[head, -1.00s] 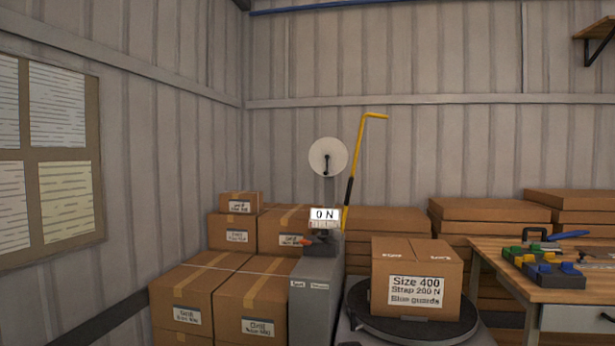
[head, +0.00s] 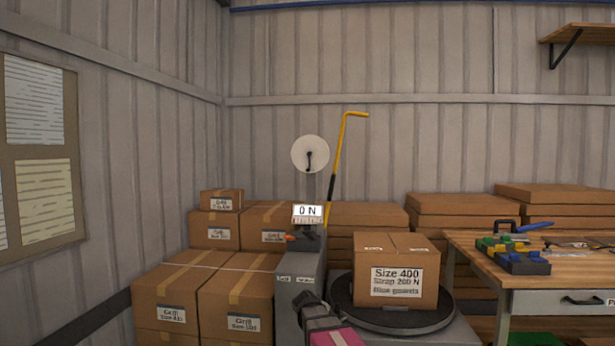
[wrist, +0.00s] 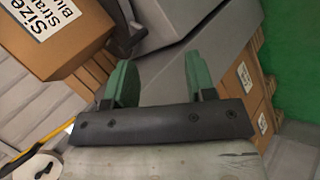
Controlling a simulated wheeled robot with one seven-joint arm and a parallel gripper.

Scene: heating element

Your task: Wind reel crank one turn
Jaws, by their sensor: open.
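The reel (head: 303,145) is a white disc on a grey post, upright above the grey machine. Its small dark crank (head: 310,161) hangs near the disc's middle. In the wrist view a white disc with a dark centre, which looks like the reel (wrist: 22,170), is cut off at the lower left corner. My gripper (wrist: 160,82) shows in the wrist view with two green fingers apart and nothing between them. It is well away from the crank. A grey and pink part at the bottom of the head view looks like my arm.
A display (head: 307,213) reading 0 N sits below the reel. A yellow bent rod (head: 339,150) stands close right of it. A labelled carton (head: 396,270) rests on a dark turntable (head: 390,319). Stacked boxes stand left; a workbench (head: 470,243) stands right.

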